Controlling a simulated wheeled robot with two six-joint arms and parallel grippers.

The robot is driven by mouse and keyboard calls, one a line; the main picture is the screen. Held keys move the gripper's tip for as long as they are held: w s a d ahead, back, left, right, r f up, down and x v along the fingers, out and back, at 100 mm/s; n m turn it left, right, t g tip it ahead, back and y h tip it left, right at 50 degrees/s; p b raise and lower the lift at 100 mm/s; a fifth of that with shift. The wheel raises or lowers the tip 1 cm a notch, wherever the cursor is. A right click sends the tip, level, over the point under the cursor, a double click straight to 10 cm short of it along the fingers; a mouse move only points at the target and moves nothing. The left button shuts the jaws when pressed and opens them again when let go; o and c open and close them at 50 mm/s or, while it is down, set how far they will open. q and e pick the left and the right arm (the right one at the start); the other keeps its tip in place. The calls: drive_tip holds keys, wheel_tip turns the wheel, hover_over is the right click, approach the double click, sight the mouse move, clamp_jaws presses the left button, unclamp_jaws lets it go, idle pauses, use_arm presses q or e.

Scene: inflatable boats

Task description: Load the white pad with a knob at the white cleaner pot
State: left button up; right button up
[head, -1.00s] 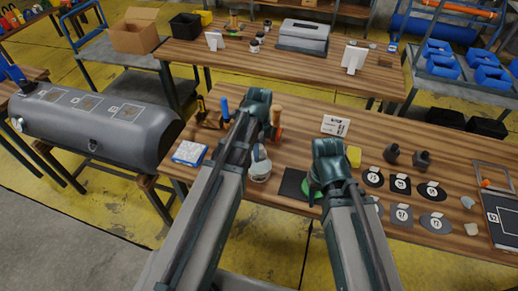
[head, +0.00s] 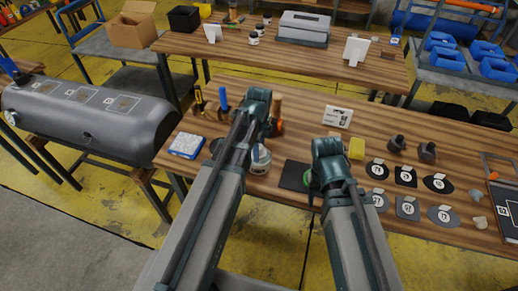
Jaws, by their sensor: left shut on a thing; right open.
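The white cleaner pot (head: 259,166) stands on the near wooden table, low in front of my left gripper. My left gripper (head: 262,122) is shut, just behind and above the pot; its wrist and forearm cover the fingers. The thing in its grip is mostly hidden, and I take it to be the white pad with a knob, as no such pad shows elsewhere. I cannot tell whether it touches the pot. My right gripper (head: 326,172) is open over the right edge of a dark square mat (head: 294,174), with a green round thing (head: 308,179) partly hidden beside it.
A blue-white box (head: 186,145) lies on the left. Upright handled tools flank my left gripper. A white card (head: 338,117), yellow sponge (head: 356,148), dark knobbed pieces (head: 397,143) and numbered patches (head: 408,207) fill the right. A grey boat tube (head: 90,120) lies left of the table.

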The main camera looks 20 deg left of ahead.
use_arm(q)
drive_tip(key=shift+f+b, duration=0.55)
idle(1.7)
drive_tip(key=shift+r, duration=0.1)
wheel_tip(320, 180, up, 7)
drive_tip(key=p, duration=0.7)
